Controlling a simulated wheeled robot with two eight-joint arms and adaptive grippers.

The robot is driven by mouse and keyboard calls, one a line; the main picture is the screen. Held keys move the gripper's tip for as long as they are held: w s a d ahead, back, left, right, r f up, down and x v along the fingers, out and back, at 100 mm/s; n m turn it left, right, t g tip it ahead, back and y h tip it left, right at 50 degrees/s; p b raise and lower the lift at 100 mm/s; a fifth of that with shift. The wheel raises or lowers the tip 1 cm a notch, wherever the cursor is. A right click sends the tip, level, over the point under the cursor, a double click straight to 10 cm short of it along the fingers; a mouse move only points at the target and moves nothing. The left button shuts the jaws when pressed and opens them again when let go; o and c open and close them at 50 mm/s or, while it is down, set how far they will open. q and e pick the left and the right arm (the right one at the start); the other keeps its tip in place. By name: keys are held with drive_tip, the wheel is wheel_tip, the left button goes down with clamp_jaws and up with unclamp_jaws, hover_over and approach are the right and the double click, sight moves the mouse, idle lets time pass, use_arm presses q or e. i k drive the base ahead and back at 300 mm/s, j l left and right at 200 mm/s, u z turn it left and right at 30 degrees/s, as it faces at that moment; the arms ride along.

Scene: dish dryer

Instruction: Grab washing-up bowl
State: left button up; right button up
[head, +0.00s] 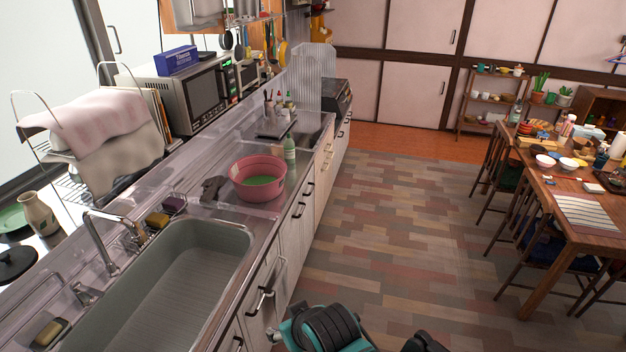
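A pink washing-up bowl (259,192) stands on the steel counter in the head view, just beyond the sink, near the counter's front edge. It has green contents or a green inner bottom. Black and teal parts of my own body show at the bottom edge. I cannot make out either gripper's fingers in this view.
The empty grey sink (165,290) and its tap (104,240) are nearer than the bowl. Open floor (380,240) lies right of the counter, before the dining table (575,200).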

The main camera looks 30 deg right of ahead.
sight(258, 178)
drive_tip(key=z, duration=0.7)
drive_tip(key=i+l+u, duration=0.15)
drive_tip(key=i+l, duration=0.2)
drive_tip(key=i+l+u, duration=0.1)
drive_tip(key=i+l, duration=0.25)
drive_tip(key=i+l+u, duration=0.15)
drive_tip(key=i+l, duration=0.15)
drive_tip(key=l, duration=0.2)
drive_tip(key=i+l+u, duration=0.15)
drive_tip(key=i+l, duration=0.15)
drive_tip(key=l, duration=0.2)
drive_tip(key=i+l+u, duration=0.15)
drive_tip(key=l, duration=0.35)
drive_tip(key=i+l+u, duration=0.1)
drive_tip(key=i+l, duration=0.25)
drive_tip(key=l, duration=0.15)
drive_tip(key=i+l+u, duration=0.15)
drive_tip(key=l, duration=0.4)
drive_tip(key=i+l+u, duration=0.15)
drive_tip(key=l, duration=0.45)
drive_tip(key=i, duration=0.1)
